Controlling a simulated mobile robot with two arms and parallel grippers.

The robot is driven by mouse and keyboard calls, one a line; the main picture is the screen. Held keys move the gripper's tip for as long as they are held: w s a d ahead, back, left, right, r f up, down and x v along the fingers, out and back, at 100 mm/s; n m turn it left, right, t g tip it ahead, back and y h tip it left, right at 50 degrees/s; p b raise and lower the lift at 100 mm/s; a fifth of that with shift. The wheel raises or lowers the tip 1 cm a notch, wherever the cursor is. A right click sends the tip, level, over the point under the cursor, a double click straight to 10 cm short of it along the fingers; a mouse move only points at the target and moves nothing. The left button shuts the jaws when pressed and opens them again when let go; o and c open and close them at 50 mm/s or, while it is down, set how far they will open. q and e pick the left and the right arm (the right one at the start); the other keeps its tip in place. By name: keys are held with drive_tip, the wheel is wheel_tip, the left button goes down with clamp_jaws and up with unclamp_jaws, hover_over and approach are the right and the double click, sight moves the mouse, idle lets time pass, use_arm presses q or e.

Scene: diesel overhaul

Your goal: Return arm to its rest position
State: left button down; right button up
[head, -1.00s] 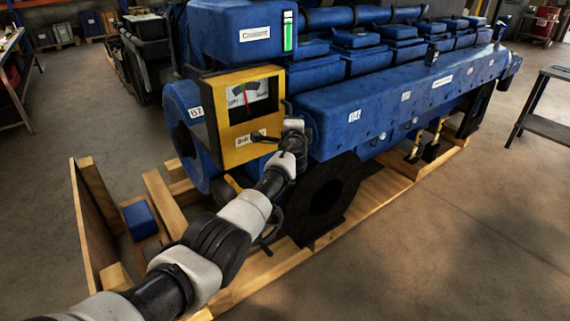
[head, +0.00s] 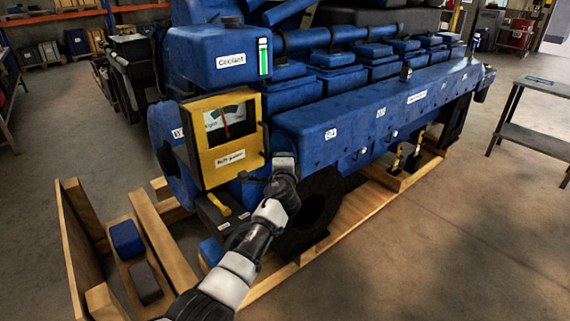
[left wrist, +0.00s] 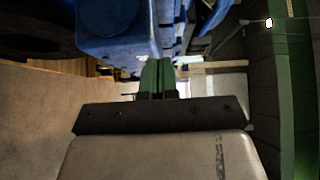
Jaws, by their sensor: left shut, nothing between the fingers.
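My left arm comes in from the bottom of the head view and reaches up to the lower right corner of the yellow gauge panel (head: 201,155). Its grey end link shows there, but I cannot make out the fingers in that view. In the left wrist view the green fingers of my left gripper (left wrist: 158,78) are together, with nothing between them. Blue engine surfaces (left wrist: 118,22) show beyond the fingertips. My right gripper is in neither view.
The blue engine (head: 350,125) stands on a wooden pallet frame (head: 165,240). A blue block (head: 126,239) and a dark block (head: 145,283) lie at its left end. A dark table (head: 540,140) stands at right. Open floor (head: 440,250) lies right of the pallet.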

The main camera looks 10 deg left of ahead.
use_arm(q)
drive_tip(key=s+f+n+g+h+b, duration=0.15)
drive_tip(key=s+f, duration=0.45)
drive_tip(key=f, duration=0.6)
drive_tip(key=s+a+f+n+g, duration=0.1)
drive_tip(key=s+f+g, duration=0.2)
drive_tip(key=s+f, duration=0.65)
drive_tip(key=s+f+n+g+h+b, duration=0.1)
drive_tip(key=s+f+g, duration=0.2)
drive_tip(key=f, duration=1.2)
drive_tip(key=s+a+f+n+g+b, duration=0.15)
drive_tip(key=s+f+n+g, duration=0.25)
drive_tip(key=s+f, duration=1.4)
drive_tip(key=s+a+f+n+g, duration=0.1)
drive_tip(key=s+f+n, duration=0.1)
drive_tip(key=s, duration=0.8)
drive_tip(key=s+a+f+n+g+h, duration=0.1)
drive_tip(key=s+f, duration=0.3)
drive_tip(key=s, duration=0.7)
drive_tip(key=s+a+f+n+g+b, duration=0.1)
drive_tip(key=s+a+f+n+g, duration=0.1)
drive_tip(key=s, duration=0.9)
drive_tip(key=shift+f+n+g, duration=0.35)
drive_tip(key=shift+f+g, duration=0.2)
drive_tip(key=shift+f, duration=0.25)
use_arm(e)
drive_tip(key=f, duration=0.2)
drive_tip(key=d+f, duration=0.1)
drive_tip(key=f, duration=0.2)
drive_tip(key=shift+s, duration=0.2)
